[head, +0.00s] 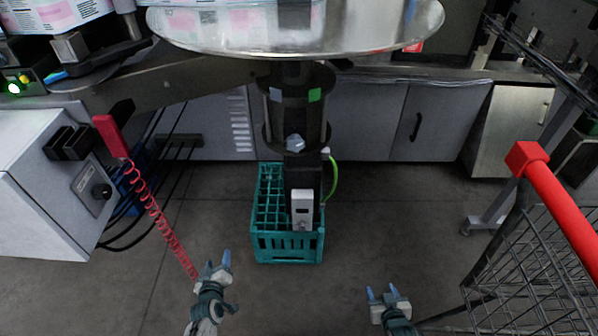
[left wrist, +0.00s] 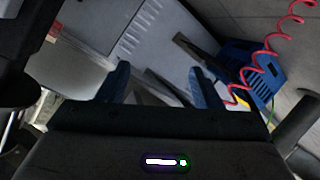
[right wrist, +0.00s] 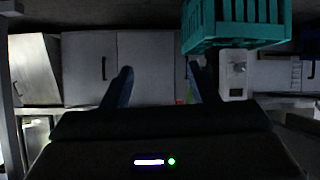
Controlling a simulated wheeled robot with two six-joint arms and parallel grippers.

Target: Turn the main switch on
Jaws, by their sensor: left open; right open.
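The main switch (head: 101,191) looks like a black rotary knob on a grey plate, on the side of the white cabinet (head: 42,190) at the left of the head view. Its exact setting is too small to tell. My left gripper (head: 218,263) is open and empty, over the floor to the right of the cabinet and apart from the switch. It also shows in the left wrist view (left wrist: 159,86), where I cannot make out the switch. My right gripper (head: 381,291) is open and empty, over the floor at the lower middle; it also shows in the right wrist view (right wrist: 157,84).
A red coiled cord (head: 158,215) hangs between the cabinet and my left gripper. A teal crate (head: 288,247) stands under the round metal table (head: 300,35). A wire cart (head: 540,265) with a red handle stands at right. The floor between my grippers is clear.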

